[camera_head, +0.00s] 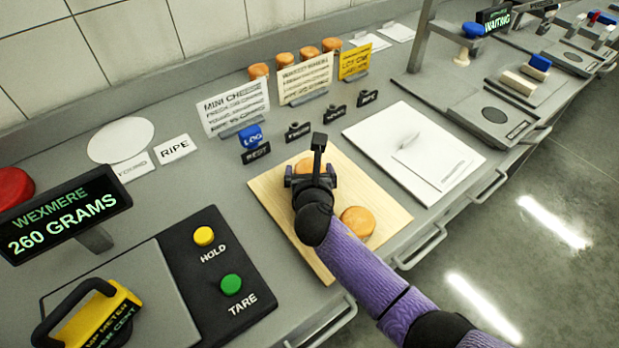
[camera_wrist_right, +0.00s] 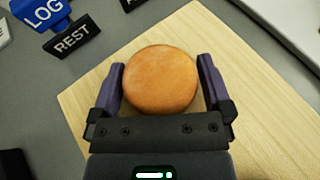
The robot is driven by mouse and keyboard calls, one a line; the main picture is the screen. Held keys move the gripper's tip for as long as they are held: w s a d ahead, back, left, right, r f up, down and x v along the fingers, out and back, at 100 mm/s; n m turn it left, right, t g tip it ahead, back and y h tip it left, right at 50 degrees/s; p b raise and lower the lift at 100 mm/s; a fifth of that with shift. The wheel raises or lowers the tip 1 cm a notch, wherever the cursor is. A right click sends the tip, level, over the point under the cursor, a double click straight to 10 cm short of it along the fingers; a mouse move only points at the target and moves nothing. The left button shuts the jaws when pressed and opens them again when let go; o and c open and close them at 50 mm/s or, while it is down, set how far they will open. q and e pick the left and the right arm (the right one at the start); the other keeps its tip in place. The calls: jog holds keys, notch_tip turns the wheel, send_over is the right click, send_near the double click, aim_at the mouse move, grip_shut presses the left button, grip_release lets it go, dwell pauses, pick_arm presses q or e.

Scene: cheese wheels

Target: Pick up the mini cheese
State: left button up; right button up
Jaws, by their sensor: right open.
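A round orange mini cheese (camera_wrist_right: 160,80) lies on a light wooden board (camera_wrist_right: 105,62). In the right wrist view my right gripper (camera_wrist_right: 162,85) is open, with one finger on each side of this cheese. In the head view the gripper (camera_head: 316,172) is over the board and mostly covers the same cheese (camera_head: 304,165). A second orange cheese (camera_head: 357,222) lies on the board to the right of my right arm. I cannot tell whether the fingers touch the cheese. My left gripper is not in view.
A row of orange cheeses (camera_head: 284,60) stands at the back behind paper cards. A blue LOG stamp (camera_head: 250,136) and small black signs stand behind the board. A scale with HOLD and TARE buttons (camera_head: 232,284) is at the left. White papers (camera_head: 415,150) lie to the right.

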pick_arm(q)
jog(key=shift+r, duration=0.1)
pick_arm(e)
jog(key=shift+r, duration=0.1)
jog(key=c, duration=1)
